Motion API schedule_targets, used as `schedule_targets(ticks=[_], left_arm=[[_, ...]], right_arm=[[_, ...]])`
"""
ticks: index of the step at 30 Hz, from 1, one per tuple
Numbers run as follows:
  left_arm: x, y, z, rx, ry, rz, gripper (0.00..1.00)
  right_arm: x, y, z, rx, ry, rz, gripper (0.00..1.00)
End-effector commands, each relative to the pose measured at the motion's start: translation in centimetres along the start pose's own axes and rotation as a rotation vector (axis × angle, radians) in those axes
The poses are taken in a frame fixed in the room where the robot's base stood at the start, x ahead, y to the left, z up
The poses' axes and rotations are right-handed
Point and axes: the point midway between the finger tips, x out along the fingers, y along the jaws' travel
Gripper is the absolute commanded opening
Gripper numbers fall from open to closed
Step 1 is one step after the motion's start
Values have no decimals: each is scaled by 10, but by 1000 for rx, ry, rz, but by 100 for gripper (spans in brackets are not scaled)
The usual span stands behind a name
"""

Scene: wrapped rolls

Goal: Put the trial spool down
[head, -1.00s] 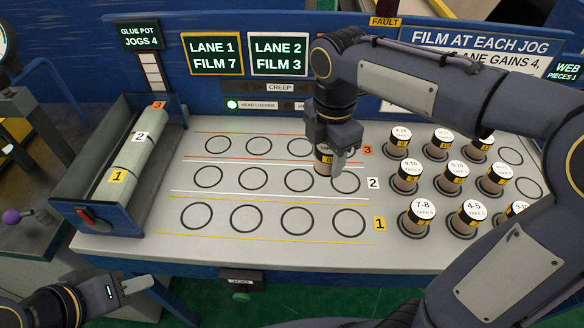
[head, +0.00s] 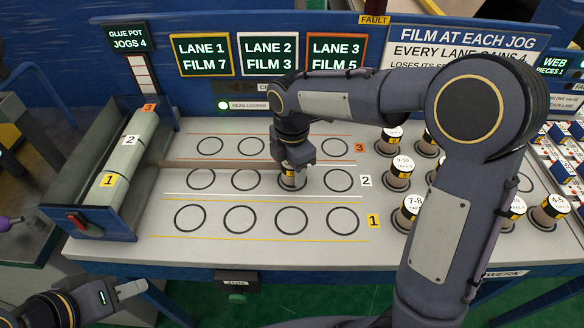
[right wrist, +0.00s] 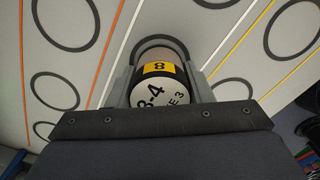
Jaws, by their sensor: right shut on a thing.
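My right gripper (head: 292,168) is shut on the trial spool (head: 290,180), a short cylinder with a white top and a yellow band. In the right wrist view the spool (right wrist: 158,88) shows "3-4", "TAKE 3" and a yellow tag with "8". It is between the two fingers, at the third ring from the left in lane 2 (head: 365,181). A ring edge shows around its far side in the wrist view; I cannot tell whether its base touches the board. My left gripper (head: 128,290) is at the lower left, away from the board; its opening is unclear.
Several labelled spools (head: 407,210) stand at the right, partly behind my right arm. A blue tray (head: 100,222) with a pale roll (head: 128,160) is at the left. Lane signs (head: 268,54) stand behind.

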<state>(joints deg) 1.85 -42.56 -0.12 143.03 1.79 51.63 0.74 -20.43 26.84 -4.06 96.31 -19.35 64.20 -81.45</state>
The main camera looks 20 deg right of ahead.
Motion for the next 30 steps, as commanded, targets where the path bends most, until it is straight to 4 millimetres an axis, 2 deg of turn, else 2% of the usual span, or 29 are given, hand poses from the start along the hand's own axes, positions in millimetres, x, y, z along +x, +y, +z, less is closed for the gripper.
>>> schedule_targets(ticks=[6,7,11,19,23,26,30], left_arm=[[2,-1,1,0,0,0,36],[1,-1,1,0,0,0,36],[1,-1,1,0,0,0,36],[1,0,0,0,0,0,36],[-1,0,0,0,0,0,36],[-2,1,-1,0,0,0,36],[-5,2,-2,0,0,0,36]], right_arm=[[4,0,0,0,0,0,21],[3,0,0,0,0,0,50],[3,0,0,0,0,0,67],[2,0,0,0,0,0,68],[-6,1,0,0,1,3,68],[-22,1,0,1,1,5,68],[-53,1,0,1,1,7,68]])
